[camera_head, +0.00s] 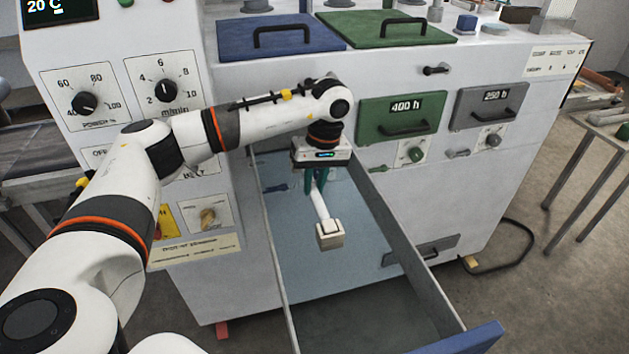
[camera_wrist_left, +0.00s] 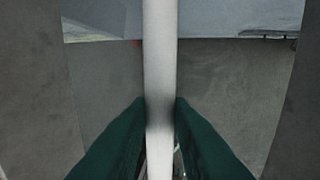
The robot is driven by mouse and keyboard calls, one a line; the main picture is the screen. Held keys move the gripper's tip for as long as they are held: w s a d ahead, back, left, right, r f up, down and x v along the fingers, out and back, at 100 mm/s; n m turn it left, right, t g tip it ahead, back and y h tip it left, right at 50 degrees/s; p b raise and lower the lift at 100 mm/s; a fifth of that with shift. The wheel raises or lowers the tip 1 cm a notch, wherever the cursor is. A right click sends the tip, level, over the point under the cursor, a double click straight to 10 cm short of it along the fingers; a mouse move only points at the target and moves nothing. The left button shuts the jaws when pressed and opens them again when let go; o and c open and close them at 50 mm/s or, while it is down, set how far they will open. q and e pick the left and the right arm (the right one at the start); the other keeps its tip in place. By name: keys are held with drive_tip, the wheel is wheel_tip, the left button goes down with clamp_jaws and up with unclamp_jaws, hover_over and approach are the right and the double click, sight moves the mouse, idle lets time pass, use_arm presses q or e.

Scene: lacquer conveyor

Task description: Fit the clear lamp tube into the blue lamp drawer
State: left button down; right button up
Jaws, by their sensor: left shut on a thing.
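The lamp tube (camera_head: 321,208) looks whitish and has a square pale end cap at its near end. My left gripper (camera_head: 316,187) is shut on it with dark green fingers, pointing down over the open drawer. In the left wrist view the tube (camera_wrist_left: 160,60) runs upright through the picture between the two fingertips (camera_wrist_left: 161,108). The tube's far end is hidden behind the gripper. The blue lamp drawer (camera_head: 470,341) is pulled out, with grey side walls and a blue front edge. I cannot tell whether the tube touches the drawer floor. My right gripper is not in view.
The grey machine carries a blue lid (camera_head: 280,36) and a green lid (camera_head: 390,27) on top. A green drawer (camera_head: 400,117) and a grey drawer (camera_head: 488,104) are shut at the right. A control panel (camera_head: 122,95) stands at left. The near part of the open drawer looks empty.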

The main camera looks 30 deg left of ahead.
use_arm(q)
drive_tip(key=c, duration=1.2)
unclamp_jaws()
wheel_tip(320, 180, up, 12)
drive_tip(key=w+d, duration=0.1)
drive_tip(key=shift+w+b, duration=0.25)
drive_tip(key=shift+b, duration=0.2)
drive_tip(key=shift+d+f, duration=0.1)
